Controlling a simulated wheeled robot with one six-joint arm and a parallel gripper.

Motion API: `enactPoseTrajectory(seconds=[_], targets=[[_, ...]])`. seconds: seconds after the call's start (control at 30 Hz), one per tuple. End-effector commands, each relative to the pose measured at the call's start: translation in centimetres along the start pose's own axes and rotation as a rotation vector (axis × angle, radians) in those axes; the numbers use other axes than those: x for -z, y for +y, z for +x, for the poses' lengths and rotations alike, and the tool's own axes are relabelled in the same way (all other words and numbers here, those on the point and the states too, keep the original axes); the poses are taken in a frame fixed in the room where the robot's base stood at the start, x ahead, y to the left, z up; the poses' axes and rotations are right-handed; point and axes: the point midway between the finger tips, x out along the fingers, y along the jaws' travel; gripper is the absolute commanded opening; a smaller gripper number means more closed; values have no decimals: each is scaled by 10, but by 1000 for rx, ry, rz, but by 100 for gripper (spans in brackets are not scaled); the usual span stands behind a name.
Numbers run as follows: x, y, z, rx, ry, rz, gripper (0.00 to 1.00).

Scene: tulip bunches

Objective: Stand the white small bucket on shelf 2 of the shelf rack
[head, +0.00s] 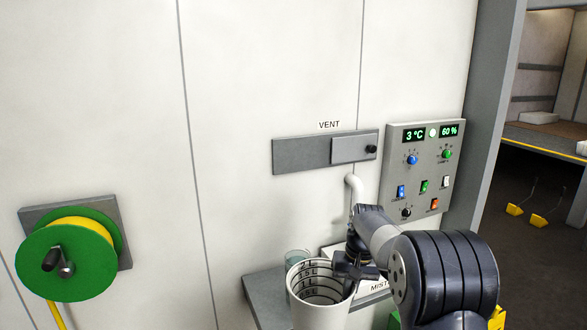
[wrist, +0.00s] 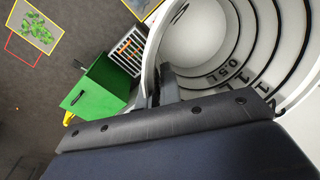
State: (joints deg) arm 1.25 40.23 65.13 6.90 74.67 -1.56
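The white small bucket (head: 312,318) is at the bottom middle of the head view, mouth up, with dark volume rings inside. Its lower part is cut off by the frame. My gripper (head: 353,270) is at the right side of its rim. In the wrist view the bucket (wrist: 205,35) fills the upper right, and its 0.5 L and 1 L marks show. My gripper's fingers (wrist: 160,88) stand close together at the rim, with the bucket wall between them; they look shut on it. I cannot make out the shelf rack or shelf 2 in either view.
A grey ledge (head: 262,298) on the wall carries a clear cup (head: 297,259) and a white box marked MIST (head: 372,290). A control panel (head: 426,172), vent (head: 325,151) and green reel (head: 66,262) are on the wall. The wrist view shows a green box (wrist: 98,92) on the floor.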

Motion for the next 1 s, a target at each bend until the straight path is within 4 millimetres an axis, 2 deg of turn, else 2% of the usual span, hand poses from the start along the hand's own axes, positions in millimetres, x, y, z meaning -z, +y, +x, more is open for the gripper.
enactPoseTrajectory(seconds=[0.03, 0.17, 0.3, 0.4, 0.5, 0.7, 1.0], targets=[[-6, 3, 19, 1, -6, -1, 0], [-26, 12, 69, 3, -9, -6, 0], [-55, 23, 122, 2, -9, -13, 0], [-76, 29, 151, -2, -9, -17, 0], [-93, 33, 172, -6, -7, -21, 0], [-111, 37, 191, -11, -4, -26, 0], [-113, 38, 192, -12, -2, -27, 0]])
